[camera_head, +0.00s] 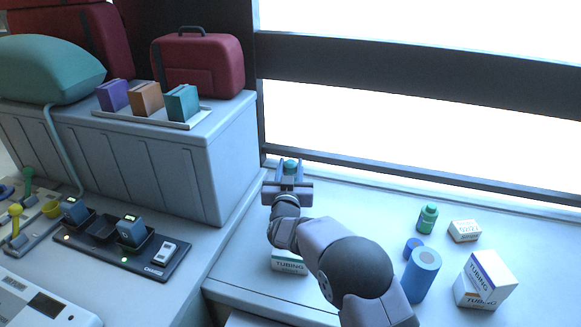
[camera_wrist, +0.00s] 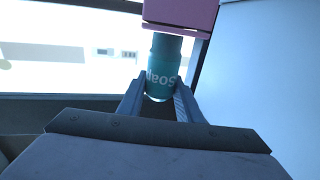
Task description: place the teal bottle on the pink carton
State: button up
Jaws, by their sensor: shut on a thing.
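The teal bottle (camera_wrist: 163,65) is between the two fingers of my gripper (camera_wrist: 158,86), which is shut on it. Its label lettering appears upside down in the wrist view. The pink carton (camera_wrist: 180,12) shows at the top of the wrist view, right against the bottle's far end in the picture. I cannot tell whether the two touch. In the head view my gripper (camera_head: 291,172) is near the window, with the bottle's teal top between its fingers. The carton is not visible there, seemingly hidden by my gripper.
A tubing carton (camera_head: 289,263) stands partly behind my arm. A green bottle (camera_head: 427,219), a small white box (camera_head: 464,231), blue cylinders (camera_head: 421,273) and another tubing carton (camera_head: 486,281) stand to the right. A grey cabinet (camera_head: 185,160) is at left.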

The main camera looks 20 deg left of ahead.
jog(key=shift+f, duration=0.2)
jog(key=o, duration=1.2)
jog(key=shift+r, duration=0.25)
jog(key=b+v, duration=0.3)
jog(key=v, duration=0.9)
jog(key=shift+f, duration=0.1)
